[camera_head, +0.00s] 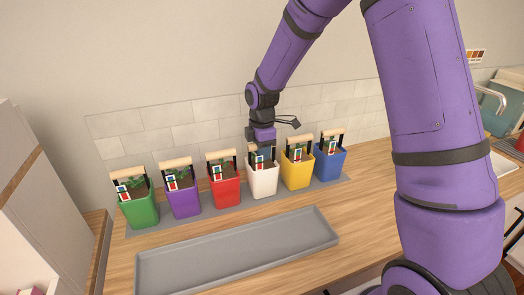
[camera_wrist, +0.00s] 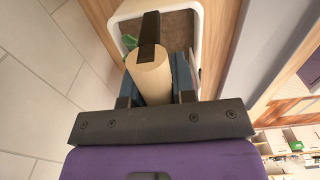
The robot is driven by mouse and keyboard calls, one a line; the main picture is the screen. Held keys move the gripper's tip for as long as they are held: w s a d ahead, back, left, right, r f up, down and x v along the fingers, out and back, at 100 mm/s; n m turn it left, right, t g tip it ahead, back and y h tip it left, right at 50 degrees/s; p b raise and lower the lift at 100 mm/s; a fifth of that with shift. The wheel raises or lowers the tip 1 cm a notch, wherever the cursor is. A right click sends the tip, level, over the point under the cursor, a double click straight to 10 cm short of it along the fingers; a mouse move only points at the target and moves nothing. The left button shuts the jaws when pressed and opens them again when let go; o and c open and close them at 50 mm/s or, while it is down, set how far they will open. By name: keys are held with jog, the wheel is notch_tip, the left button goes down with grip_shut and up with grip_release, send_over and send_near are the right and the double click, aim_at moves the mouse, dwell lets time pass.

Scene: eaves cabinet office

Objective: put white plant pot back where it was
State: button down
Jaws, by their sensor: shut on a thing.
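The white plant pot (camera_head: 263,180) stands upright in the row of pots, between the red pot and the yellow pot, and seems to rest on the grey mat (camera_head: 152,232). My gripper (camera_head: 262,146) is above it, pointing down, shut on its light wooden handle. In the wrist view the handle (camera_wrist: 152,80) lies between the fingers of my gripper (camera_wrist: 166,80), with the pot's white rim (camera_wrist: 196,30) and dark soil beyond. The fingertips are mostly hidden by the handle. I cannot tell whether any small gap is left under the pot.
Beside it are the red pot (camera_head: 225,188), the yellow pot (camera_head: 296,171), the blue pot (camera_head: 329,162), the purple pot (camera_head: 184,201) and the green pot (camera_head: 140,209), close together. An empty grey tray (camera_head: 240,252) lies in front. A tiled wall (camera_head: 190,133) is close behind.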

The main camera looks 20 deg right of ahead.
jog(key=shift+f, duration=0.15)
jog(key=c, duration=0.9)
grip_release()
jog(key=shift+c, duration=0.2)
